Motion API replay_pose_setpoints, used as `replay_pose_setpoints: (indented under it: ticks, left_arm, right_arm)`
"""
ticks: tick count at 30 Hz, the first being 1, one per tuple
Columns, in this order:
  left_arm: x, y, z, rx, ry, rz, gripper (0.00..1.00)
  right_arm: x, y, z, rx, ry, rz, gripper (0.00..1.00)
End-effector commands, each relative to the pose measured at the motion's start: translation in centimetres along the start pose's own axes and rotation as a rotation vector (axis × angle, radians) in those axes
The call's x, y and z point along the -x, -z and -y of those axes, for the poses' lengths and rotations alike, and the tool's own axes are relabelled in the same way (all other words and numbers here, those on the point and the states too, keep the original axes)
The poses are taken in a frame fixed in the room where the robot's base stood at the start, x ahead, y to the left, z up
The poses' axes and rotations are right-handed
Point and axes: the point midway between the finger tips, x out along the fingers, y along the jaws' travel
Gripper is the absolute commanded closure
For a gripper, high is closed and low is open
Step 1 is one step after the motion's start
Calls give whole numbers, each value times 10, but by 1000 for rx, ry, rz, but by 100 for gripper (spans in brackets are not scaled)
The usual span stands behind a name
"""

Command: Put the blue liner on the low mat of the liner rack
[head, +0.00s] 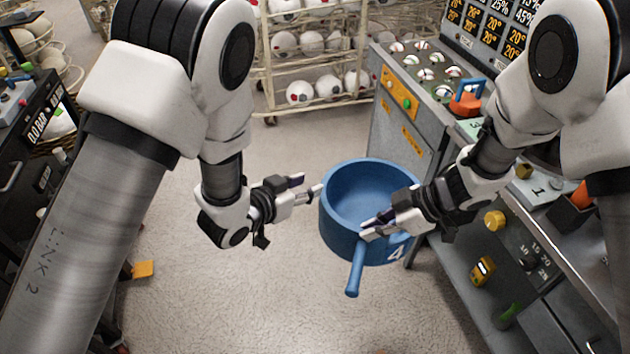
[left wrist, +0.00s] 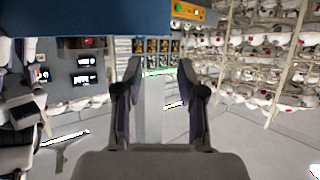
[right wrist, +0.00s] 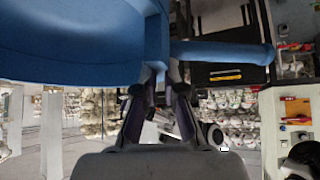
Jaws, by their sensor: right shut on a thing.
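The blue liner (head: 337,216) is a round, open pot with a handle and a white 4 on its side. It hangs in the air above the floor in the middle of the head view, and its inside looks empty. My right gripper (head: 366,232) is shut on it near the handle. In the right wrist view the liner (right wrist: 70,45) fills the top, with the fingertips (right wrist: 160,72) at the handle's root. My left gripper (head: 310,188) is open and empty, just left of the liner's wall. The left wrist view shows its fingers (left wrist: 158,75) apart. I cannot make out the liner rack's low mat.
A grey console (head: 405,130) with dials and buttons stands on the right. A wire rack (head: 315,75) of white balls stands at the back. A dark cabinet (head: 30,160) is on the left. The floor (head: 240,310) between is clear.

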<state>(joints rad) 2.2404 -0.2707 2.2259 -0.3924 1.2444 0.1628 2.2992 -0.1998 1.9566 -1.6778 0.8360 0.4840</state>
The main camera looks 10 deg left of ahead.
Motion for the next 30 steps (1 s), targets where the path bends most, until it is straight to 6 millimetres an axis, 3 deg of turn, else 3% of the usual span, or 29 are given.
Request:
replay_pose_setpoints:
  ticks: [9, 15, 26, 29, 30]
  left_arm:
    - [-68, -2, -1, 0, -1, 1, 60]
    - [-102, -2, 0, 2, -1, 2, 60]
    - [-110, -2, 0, 2, 1, 3, 60]
    - [-110, -2, 0, 2, 1, 4, 96]
    - [-110, -2, 0, 2, 1, 3, 100]
  right_arm:
    - [0, 1, 0, 1, -1, -1, 100]
    - [1, 1, 0, 1, -1, -1, 100]
    - [0, 1, 0, 1, -1, -1, 100]
    - [0, 1, 0, 1, -1, -1, 100]
    - [0, 1, 0, 1, -1, -1, 100]
